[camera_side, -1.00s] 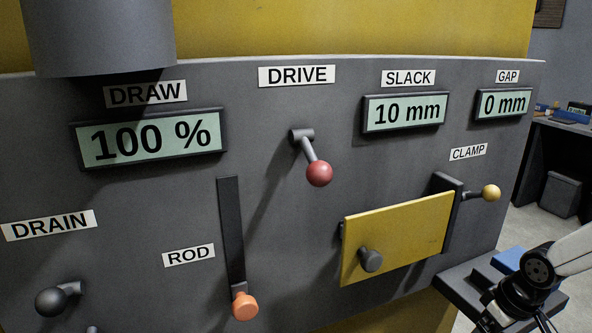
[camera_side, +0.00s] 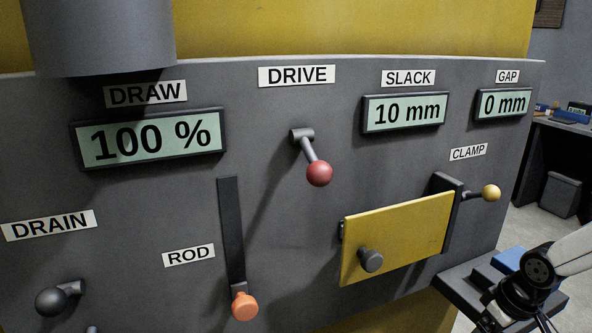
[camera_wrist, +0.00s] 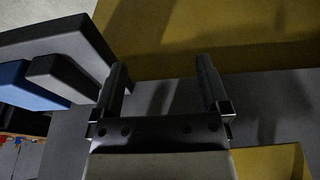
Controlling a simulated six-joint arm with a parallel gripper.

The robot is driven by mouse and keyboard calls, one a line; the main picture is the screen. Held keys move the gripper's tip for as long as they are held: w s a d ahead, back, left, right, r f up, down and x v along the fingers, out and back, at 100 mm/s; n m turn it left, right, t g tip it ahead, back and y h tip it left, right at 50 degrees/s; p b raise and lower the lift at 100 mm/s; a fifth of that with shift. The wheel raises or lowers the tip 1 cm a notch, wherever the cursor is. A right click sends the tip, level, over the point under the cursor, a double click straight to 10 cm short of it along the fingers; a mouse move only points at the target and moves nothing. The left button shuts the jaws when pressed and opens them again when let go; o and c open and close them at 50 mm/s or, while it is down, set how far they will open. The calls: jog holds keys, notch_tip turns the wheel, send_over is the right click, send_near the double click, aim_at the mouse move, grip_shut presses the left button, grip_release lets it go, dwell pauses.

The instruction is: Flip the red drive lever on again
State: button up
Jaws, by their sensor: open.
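The red drive lever (camera_side: 319,173) is on the grey panel under the DRIVE label (camera_side: 297,76). Its arm slants down and to the right from a dark pivot, with the red ball at its lower end. My gripper (camera_wrist: 162,88) is open in the wrist view, with nothing between its two fingers. In the side view my arm's end is at the lower right, well apart from the lever, and the fingertips are cut off or too dark to tell. The lever does not show in the wrist view.
A yellow door (camera_side: 400,235) with a grey knob and the yellow-balled clamp lever (camera_side: 491,193) lie between my arm and the drive lever. The orange rod handle (camera_side: 244,306) and dark drain knob (camera_side: 51,301) are left. A blue block (camera_side: 509,260) sits on the ledge by my arm.

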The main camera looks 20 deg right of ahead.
jog(key=c, duration=0.7)
jog(key=shift+w+a+r, duration=0.1)
jog(key=shift+w+r, duration=0.05)
jog(key=c, duration=0.4)
jog(key=shift+w+a+r+m, duration=0.1)
jog(key=shift+w+r+m, duration=0.1)
jog(key=shift+m, duration=0.1)
grip_shut()
jog(key=w+a+r+m+t+y, duration=0.1)
jog(key=w+a+r+m+y, duration=0.2)
jog(key=r, duration=0.6)
jog(key=w+a+r+m+t+y, duration=0.1)
jog(key=w+a+r+m+y, duration=0.3)
jog(key=r, duration=0.5)
jog(key=w+a+r+m+t+y, duration=0.2)
jog(key=w+a+r+m+y, duration=0.2)
jog(key=r, duration=0.5)
jog(key=shift+w+a+r+m, duration=0.4)
jog(key=shift+w+a+m, duration=0.6)
jog(key=shift+a, duration=0.9)
jog(key=shift+w, duration=0.15)
